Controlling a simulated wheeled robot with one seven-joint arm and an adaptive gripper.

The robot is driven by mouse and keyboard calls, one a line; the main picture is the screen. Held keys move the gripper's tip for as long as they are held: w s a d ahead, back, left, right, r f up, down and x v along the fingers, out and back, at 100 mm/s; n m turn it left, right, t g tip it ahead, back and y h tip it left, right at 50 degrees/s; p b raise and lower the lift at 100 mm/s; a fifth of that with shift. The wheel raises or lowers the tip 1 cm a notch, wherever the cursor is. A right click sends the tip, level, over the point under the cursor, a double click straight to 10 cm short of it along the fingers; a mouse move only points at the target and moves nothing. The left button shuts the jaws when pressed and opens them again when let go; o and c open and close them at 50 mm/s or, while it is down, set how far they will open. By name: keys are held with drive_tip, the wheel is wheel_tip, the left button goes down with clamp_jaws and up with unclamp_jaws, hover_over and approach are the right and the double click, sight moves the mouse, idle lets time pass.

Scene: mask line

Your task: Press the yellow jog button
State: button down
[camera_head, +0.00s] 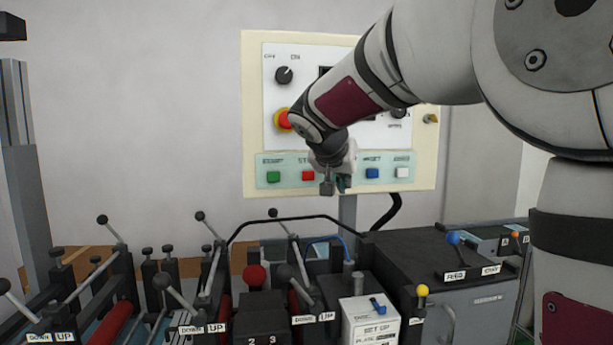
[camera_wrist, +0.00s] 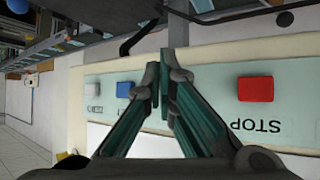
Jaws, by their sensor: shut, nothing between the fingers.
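The control panel (camera_head: 251,110) stands upright on a post, with a pale green button strip along its lower edge. A green button (camera_head: 273,176), a red STOP button (camera_head: 308,175), a blue button (camera_head: 372,173) and a white button (camera_head: 402,173) show on it. The yellow jog button is not visible; my gripper covers the strip between red and blue. My gripper (camera_head: 335,184) is shut and empty in front of that gap. In the wrist view its fingertips (camera_wrist: 160,75) meet between the red button (camera_wrist: 255,89) and the blue button (camera_wrist: 124,89). I cannot tell whether they touch the panel.
A red emergency knob (camera_head: 283,119) on a yellow base and a black rotary knob (camera_head: 284,75) sit higher on the panel. Below stands a machine with levers, a red ball knob (camera_head: 255,275) and a yellow ball knob (camera_head: 423,290).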

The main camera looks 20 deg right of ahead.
drive_tip(key=shift+s+a, duration=0.25)
drive_tip(key=shift+s, duration=1)
drive_tip(key=shift+s+a, duration=0.25)
drive_tip(key=shift+s, duration=0.95)
drive_tip(key=s+a+f+n+y, duration=0.2)
drive_tip(key=s+a+f, duration=0.2)
drive_tip(key=s, duration=0.5)
drive_tip(key=s+a+f+n+g+y, duration=0.1)
drive_tip(key=s+a+f+n+y, duration=0.1)
drive_tip(key=s+a+f, duration=0.3)
drive_tip(key=s+a+f+n+g+y, duration=0.1)
drive_tip(key=s+a+f+n+y, duration=0.2)
drive_tip(key=s, duration=1.1)
wheel_tip(320, 180, down, 2)
drive_tip(key=shift+a+f+n, duration=0.2)
drive_tip(key=shift+a+n, duration=0.5)
